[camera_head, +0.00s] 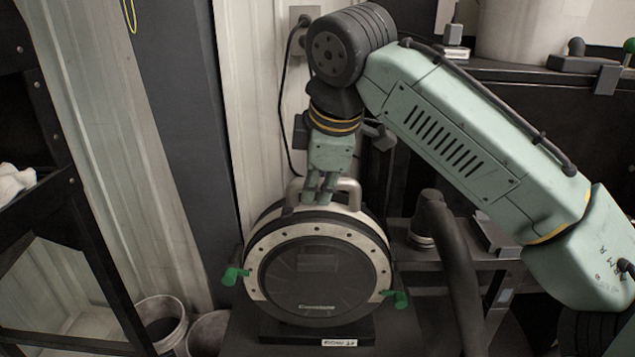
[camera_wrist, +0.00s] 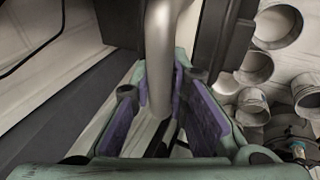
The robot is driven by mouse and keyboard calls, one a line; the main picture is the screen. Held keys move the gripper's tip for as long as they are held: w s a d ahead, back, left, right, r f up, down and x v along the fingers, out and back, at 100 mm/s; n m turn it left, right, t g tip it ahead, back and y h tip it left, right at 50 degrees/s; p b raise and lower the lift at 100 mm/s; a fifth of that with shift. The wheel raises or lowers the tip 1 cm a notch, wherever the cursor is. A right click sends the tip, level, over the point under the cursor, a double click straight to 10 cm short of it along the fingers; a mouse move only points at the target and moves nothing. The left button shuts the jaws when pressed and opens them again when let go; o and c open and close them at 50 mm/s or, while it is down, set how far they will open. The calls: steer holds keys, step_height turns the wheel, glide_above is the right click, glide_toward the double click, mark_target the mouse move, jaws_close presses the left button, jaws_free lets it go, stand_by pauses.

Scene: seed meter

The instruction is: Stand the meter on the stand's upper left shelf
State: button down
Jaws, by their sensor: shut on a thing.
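The meter (camera_head: 318,275) is a round dark disc in a pale ring with bolts, with green knobs at its sides and a metal handle on top. It is upright just above or on a black base with a white label; I cannot tell whether it touches. My gripper (camera_head: 319,200) comes down from above and is shut on the handle. In the wrist view the grey handle bar (camera_wrist: 161,60) lies between the purple finger pads of my gripper (camera_wrist: 178,105). Which structure is the stand is not clear; a black framed rack (camera_head: 62,165) is at the left edge.
A white cloth (camera_head: 15,182) lies on the rack. Two buckets (camera_head: 160,322) stand on the floor between rack and meter. A dark bench (camera_head: 480,72) with a pale bin (camera_head: 525,35) is at the back right. The wrist view shows several metal cans (camera_wrist: 278,25) at right.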

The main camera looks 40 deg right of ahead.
steer(key=c, duration=2)
jaws_free()
steer(key=shift+f, duration=0.1)
steer(key=o, duration=0.4)
steer(key=shift+o, duration=0.2)
steer(key=v, duration=1.2)
steer(key=shift+s, duration=0.1)
